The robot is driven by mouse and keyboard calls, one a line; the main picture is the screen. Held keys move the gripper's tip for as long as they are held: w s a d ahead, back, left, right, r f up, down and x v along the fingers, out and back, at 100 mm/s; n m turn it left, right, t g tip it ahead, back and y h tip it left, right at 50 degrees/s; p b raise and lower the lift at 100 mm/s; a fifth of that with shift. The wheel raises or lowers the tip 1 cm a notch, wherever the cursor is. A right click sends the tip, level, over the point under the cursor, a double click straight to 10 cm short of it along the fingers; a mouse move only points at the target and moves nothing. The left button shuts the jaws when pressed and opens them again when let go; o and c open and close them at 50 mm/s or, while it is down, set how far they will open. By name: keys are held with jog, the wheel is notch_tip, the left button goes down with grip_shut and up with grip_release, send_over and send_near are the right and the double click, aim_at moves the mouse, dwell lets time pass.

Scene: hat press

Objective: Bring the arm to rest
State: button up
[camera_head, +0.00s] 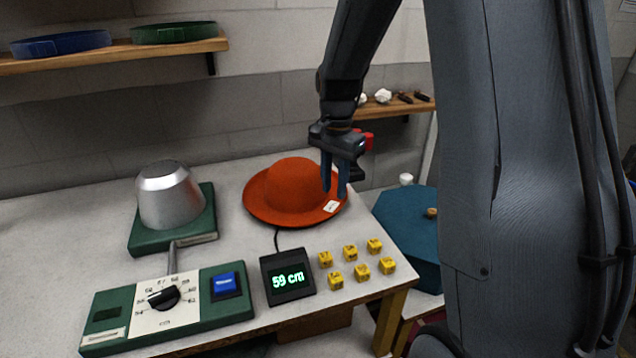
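My gripper (334,188) points down in front of the right part of an orange-red hat (290,190) that lies brim-down on the grey table. Its two blue-grey fingers stand slightly apart with a gap between them and nothing seen in it. The fingertips overlap the hat's brim in the picture, near a small white tag (332,206). I cannot tell whether they touch the hat. My arm comes down from the top of the picture.
A teal box (410,225) stands right. Shelves (120,50) line the wall.

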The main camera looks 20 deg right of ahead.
jog(key=s+a+n, duration=0.2)
jog(key=s+n, duration=0.2)
jog(key=s, duration=0.2)
jog(key=s+a+f+n, duration=0.1)
jog(key=s+a+n, duration=0.1)
jog(key=s, duration=0.4)
jog(key=s+a+n, duration=0.2)
jog(key=s+n, duration=0.3)
jog(key=s, duration=0.2)
jog(key=shift+a+f+n+t, duration=0.25)
jog(key=shift+a+n+t, duration=0.05)
jog(key=shift+a+t, duration=0.1)
